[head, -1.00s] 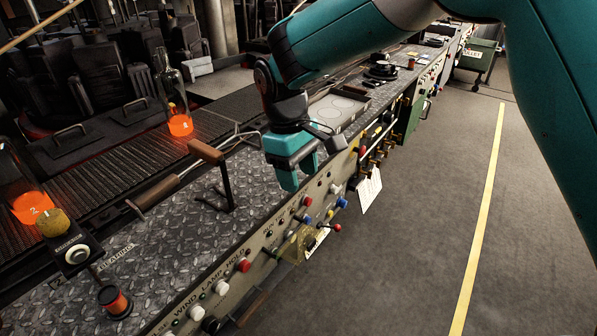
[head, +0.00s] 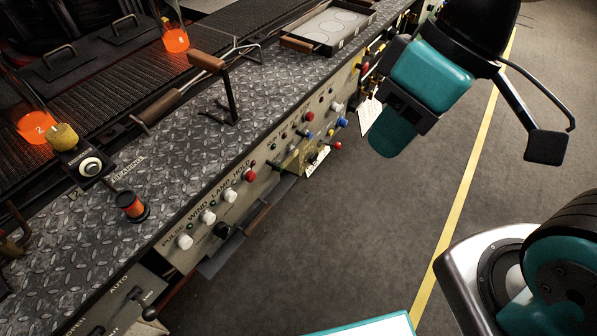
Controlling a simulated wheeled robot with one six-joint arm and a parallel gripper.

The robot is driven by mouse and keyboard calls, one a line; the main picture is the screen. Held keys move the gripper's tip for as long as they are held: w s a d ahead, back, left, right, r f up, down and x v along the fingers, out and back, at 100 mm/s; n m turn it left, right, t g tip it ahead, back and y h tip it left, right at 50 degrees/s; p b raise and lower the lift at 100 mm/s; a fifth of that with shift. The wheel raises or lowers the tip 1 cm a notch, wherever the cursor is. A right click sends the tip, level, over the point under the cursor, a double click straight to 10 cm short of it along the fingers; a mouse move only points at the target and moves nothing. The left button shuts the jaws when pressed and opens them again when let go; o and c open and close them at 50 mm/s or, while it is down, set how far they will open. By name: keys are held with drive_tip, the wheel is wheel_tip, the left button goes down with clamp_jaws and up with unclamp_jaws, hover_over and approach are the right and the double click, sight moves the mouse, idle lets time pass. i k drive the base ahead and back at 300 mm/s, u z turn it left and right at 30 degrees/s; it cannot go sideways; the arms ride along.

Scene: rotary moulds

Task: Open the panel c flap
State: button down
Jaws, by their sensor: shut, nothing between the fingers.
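A small yellowish, see-through flap (head: 301,155) is on the console's front face, right of the red and white knobs. A white tag (head: 318,161) hangs beside it, its lettering too small to read, so I cannot confirm that this is panel c. The flap appears down against the face. My gripper (head: 388,140) is in the upper right of the head view, shut and empty. In the picture it is right of the flap, over the floor beside the console, and apart from the flap.
Knobs (head: 249,174) and a red-tipped lever (head: 336,145) stick out around the flap. A wooden-handled lever (head: 207,62) stands on the tread-plate top (head: 185,150). Glowing bottles (head: 176,41) stand behind. The grey floor (head: 340,245) beside the console is open.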

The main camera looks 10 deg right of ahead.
sight(312, 158)
drive_tip(key=u, duration=1.55)
drive_tip(key=k, duration=1.25)
drive_tip(key=z, duration=1.7)
drive_tip(key=i, duration=0.5)
drive_tip(key=z, duration=0.05)
